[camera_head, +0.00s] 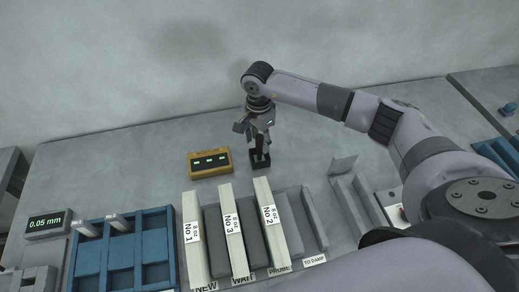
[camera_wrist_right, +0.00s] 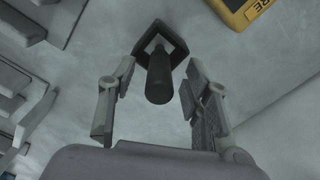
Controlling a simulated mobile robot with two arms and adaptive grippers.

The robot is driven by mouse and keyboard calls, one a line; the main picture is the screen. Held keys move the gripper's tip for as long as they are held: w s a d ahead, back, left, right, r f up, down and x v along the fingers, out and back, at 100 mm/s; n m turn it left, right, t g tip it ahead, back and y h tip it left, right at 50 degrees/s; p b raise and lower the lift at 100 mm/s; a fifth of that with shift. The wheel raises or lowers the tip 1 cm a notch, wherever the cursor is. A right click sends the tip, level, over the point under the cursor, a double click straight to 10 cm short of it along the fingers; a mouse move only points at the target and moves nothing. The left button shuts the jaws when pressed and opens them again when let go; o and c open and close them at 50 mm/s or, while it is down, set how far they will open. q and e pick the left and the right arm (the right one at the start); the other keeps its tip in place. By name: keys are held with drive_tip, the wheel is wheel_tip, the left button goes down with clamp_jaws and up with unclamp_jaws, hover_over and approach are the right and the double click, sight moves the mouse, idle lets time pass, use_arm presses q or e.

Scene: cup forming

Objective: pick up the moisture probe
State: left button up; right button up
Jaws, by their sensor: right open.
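The moisture probe (camera_head: 260,158) is a dark upright handle on a small black base, standing on the bench right of the yellow meter. My right gripper (camera_head: 258,130) is above it, pointing down, and hides its upper part in the head view. In the right wrist view the dark probe (camera_wrist_right: 160,75) shows between the two spread fingers of my right gripper (camera_wrist_right: 160,105). The fingers are open, one on each side, with a gap to the probe. My left gripper is not in view.
The yellow meter (camera_head: 209,161) sits close left of the probe. In front stand the long pale blocks (camera_head: 232,230) labelled No 1, No 3 and No 2, in grey racks. A blue tray (camera_head: 124,254) and a 0.05 mm display (camera_head: 48,224) are at left. Bench behind the meter is clear.

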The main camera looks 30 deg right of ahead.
sight(259, 146)
drive_tip(key=shift+d+f+p, duration=0.15)
drive_tip(key=shift+f+p, duration=0.2)
drive_tip(key=shift+f, duration=1.3)
clamp_jaws()
